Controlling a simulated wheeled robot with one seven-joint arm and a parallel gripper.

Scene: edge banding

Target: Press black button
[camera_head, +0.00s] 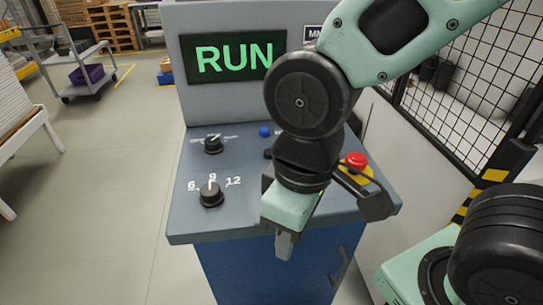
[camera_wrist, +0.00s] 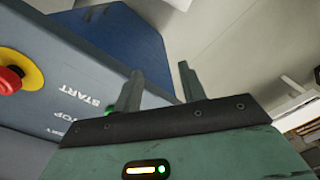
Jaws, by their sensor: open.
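The control panel (camera_head: 240,215) is a grey sloped top on a blue cabinet. No black button can be clearly made out; my arm covers part of the panel. In the wrist view the labels START and STOP show on the panel (camera_wrist: 60,125), with a bit of a green button (camera_wrist: 111,113) beside START, partly behind a finger. My gripper (camera_head: 284,245) is at the front right edge of the panel, pointing down. In the wrist view my gripper (camera_wrist: 160,88) has its two fingers apart with nothing between them.
Two black knobs, an upper one (camera_head: 213,144) and a lower one (camera_head: 211,194), and a blue button (camera_head: 264,131) are on the panel. A red emergency stop (camera_head: 356,160) sits right of my wrist. The screen (camera_head: 234,56) reads RUN. A mesh fence (camera_head: 465,75) stands right; open floor lies left.

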